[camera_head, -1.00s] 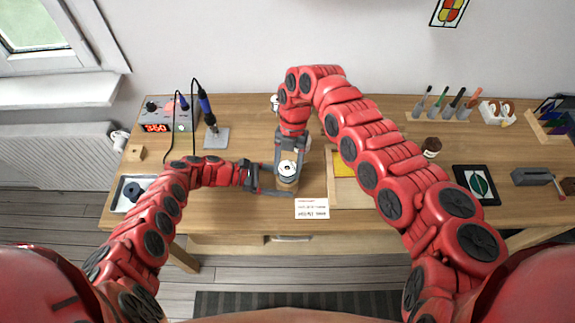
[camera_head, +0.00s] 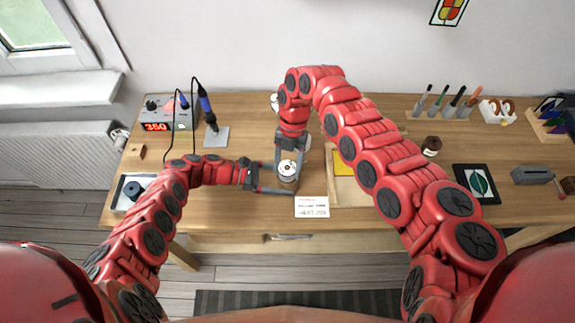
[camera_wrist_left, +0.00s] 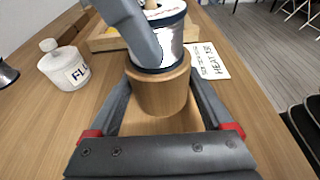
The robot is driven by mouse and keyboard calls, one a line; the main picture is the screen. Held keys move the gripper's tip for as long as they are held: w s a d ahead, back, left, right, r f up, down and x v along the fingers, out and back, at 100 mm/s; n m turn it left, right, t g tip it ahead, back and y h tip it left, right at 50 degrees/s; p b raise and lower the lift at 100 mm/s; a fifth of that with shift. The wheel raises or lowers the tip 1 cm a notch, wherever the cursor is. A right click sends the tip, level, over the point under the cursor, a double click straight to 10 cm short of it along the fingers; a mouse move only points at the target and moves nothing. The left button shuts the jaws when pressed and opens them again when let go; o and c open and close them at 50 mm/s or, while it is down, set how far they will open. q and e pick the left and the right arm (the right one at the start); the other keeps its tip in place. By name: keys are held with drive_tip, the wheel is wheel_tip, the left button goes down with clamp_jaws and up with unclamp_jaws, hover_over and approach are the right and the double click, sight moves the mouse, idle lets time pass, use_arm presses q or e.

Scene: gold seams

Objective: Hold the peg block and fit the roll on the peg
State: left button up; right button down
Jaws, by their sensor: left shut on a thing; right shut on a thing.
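The peg block (camera_wrist_left: 160,95), a round wooden piece, stands between the two fingers of my left gripper (camera_head: 277,182), which is shut on it. The roll (camera_wrist_left: 165,45), a silver spool with dark blue rims, is around the peg, whose wooden tip (camera_wrist_left: 152,5) shows at its top. The roll's lower rim is at the block's top; I cannot tell whether it rests fully on it. My right gripper (camera_head: 290,166) reaches down from above, shut on the roll (camera_head: 287,169). One grey finger of it covers the roll's left side in the left wrist view.
A white bottle (camera_wrist_left: 63,67) stands close by at the left in the left wrist view. A white card (camera_head: 312,207) lies in front and a wooden tray (camera_head: 332,180) to the right. A soldering station (camera_head: 168,115) stands at the back left.

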unclamp_jaws()
idle(0.4)
drive_tip(key=shift+r, duration=3.5)
use_arm(q)
drive_tip(key=o, duration=0.8)
drive_tip(key=shift+c, duration=0.2)
